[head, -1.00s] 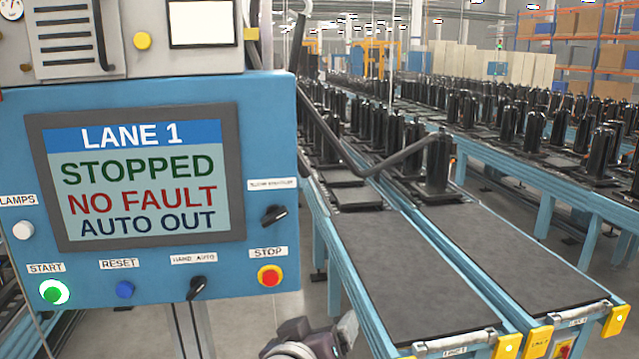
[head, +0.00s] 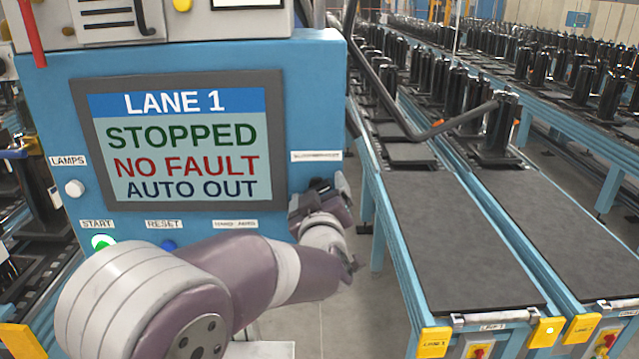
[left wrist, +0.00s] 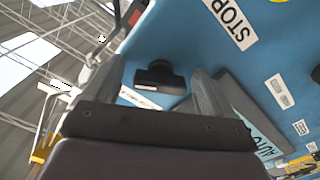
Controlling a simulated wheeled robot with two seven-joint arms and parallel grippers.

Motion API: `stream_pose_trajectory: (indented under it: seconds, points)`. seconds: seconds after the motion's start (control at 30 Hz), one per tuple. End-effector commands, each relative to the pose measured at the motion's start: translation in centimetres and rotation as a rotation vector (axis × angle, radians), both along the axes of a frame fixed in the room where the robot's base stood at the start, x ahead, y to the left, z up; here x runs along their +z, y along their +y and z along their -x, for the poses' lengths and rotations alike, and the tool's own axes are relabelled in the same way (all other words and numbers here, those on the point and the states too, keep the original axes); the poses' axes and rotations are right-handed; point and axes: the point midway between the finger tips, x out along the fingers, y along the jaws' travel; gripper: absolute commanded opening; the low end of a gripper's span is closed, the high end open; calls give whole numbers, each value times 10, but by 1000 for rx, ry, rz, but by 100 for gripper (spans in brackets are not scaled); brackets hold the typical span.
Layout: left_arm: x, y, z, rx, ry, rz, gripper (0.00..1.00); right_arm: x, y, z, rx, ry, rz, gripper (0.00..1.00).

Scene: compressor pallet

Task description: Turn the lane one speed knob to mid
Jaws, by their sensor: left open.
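The black knob (left wrist: 158,80) on the right side of the blue panel shows in the left wrist view. It lies between the two open fingers of my left gripper (left wrist: 155,98), beyond the palm; I cannot tell whether they touch it. In the head view my left gripper (head: 321,200) is at the panel's right edge, below a small white label (head: 316,156) that is too blurred to read. The gripper hides most of the knob there, so its setting is hard to tell. My right gripper is not in view.
The panel's screen (head: 185,148) reads LANE 1, STOPPED, NO FAULT, AUTO OUT. My left arm covers the panel's lower edge, near the green start button (head: 103,241) and blue reset button (head: 169,245). A conveyor (head: 445,240) with black compressors stands to the right.

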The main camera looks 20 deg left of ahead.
Motion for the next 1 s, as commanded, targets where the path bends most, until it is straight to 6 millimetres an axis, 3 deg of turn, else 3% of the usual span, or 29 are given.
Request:
stream_pose_trajectory:
  seconds: [0.33,0.5,0.77,1.0]
  points:
    - [-1,1,-5,-1,0,-1,85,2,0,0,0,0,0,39]
    - [0,1,-5,-2,0,-1,31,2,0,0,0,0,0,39]
    - [-2,1,-5,-1,-2,9,31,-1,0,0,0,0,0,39]
    - [-5,1,-5,-1,-29,94,31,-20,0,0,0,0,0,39]
